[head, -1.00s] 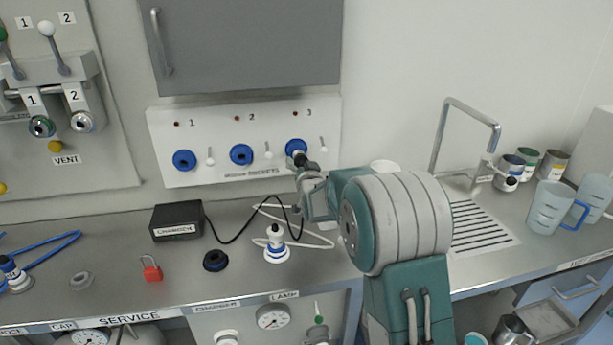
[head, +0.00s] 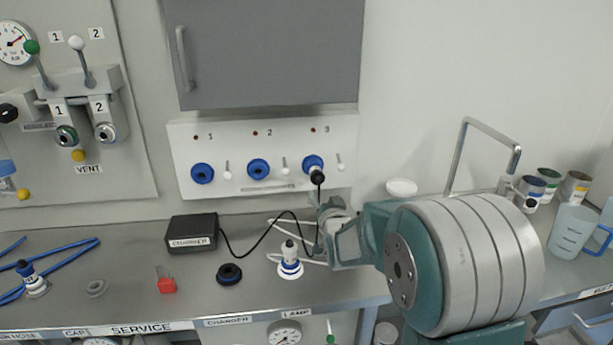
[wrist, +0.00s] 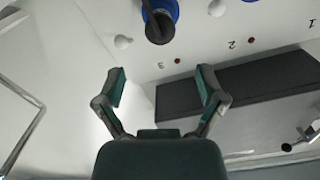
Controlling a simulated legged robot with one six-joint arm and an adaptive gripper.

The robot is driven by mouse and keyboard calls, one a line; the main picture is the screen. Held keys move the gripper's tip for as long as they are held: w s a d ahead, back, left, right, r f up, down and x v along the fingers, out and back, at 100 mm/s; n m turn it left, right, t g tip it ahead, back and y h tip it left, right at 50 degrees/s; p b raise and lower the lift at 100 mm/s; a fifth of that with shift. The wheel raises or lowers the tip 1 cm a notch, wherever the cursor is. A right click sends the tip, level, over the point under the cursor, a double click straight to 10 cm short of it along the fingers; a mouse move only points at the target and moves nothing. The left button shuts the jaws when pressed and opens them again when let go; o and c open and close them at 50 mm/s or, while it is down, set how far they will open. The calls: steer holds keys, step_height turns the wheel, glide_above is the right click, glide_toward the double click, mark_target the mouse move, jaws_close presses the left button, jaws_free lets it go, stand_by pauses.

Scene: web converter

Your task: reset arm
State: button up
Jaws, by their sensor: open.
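My gripper (wrist: 161,88) is open and empty in the wrist view, its two fingers spread apart. In the head view my gripper (head: 325,208) is partly hidden by my own arm. It is just below socket 3 (head: 312,162) on the white socket panel. A black plug (head: 317,176) sits at socket 3, with a black cable hanging from it to the charger box (head: 192,233). The plug (wrist: 158,28) also shows at the top of the wrist view, beyond the fingertips and apart from them.
The steel counter (head: 120,270) holds a red padlock (head: 165,285), a black ring (head: 229,274) and a white-and-blue lamp plug (head: 290,268). A grey cabinet (head: 270,55) hangs above the panel. A tap (head: 487,140) and several cups stand at the right.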

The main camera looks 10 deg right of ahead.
steer(key=s+r+n+g, duration=0.1)
steer(key=s+g, duration=1.1)
steer(key=s, duration=2.6)
steer(key=shift+s+r+n, duration=0.15)
steer(key=shift+s+n, duration=0.2)
steer(key=shift+n, duration=0.85)
